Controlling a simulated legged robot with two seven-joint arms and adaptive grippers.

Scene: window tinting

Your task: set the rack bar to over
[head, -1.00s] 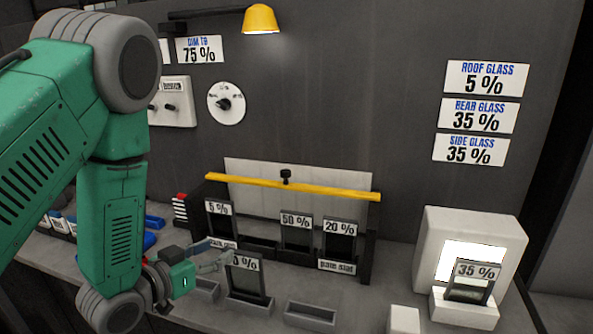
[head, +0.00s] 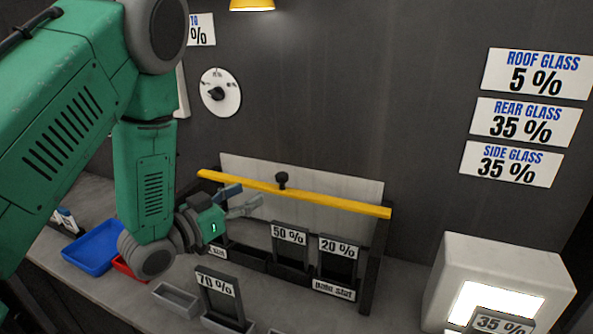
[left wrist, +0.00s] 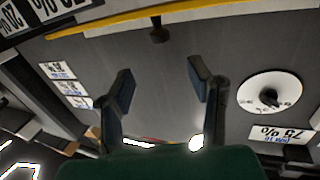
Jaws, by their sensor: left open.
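The yellow rack bar (head: 330,201) runs across the top of the dark rack (head: 373,265), with a black knob (head: 282,180) standing near its middle. Tint cards marked 50 % (head: 289,240) and 20 % (head: 338,255) stand in the rack below the bar. My left gripper (head: 250,197) is open and empty, in front of the bar and left of the knob. In the left wrist view the bar (left wrist: 205,14) and knob (left wrist: 159,33) show at the top, beyond the open fingers (left wrist: 162,85). My right gripper is not in view.
A 70 % card (head: 217,293) stands in a holder in front of the rack. A white light box (head: 520,262) with a 35 % card (head: 500,323) is at the right. A blue tray (head: 95,243) lies at the left. A dial (head: 220,92) and signs are on the wall.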

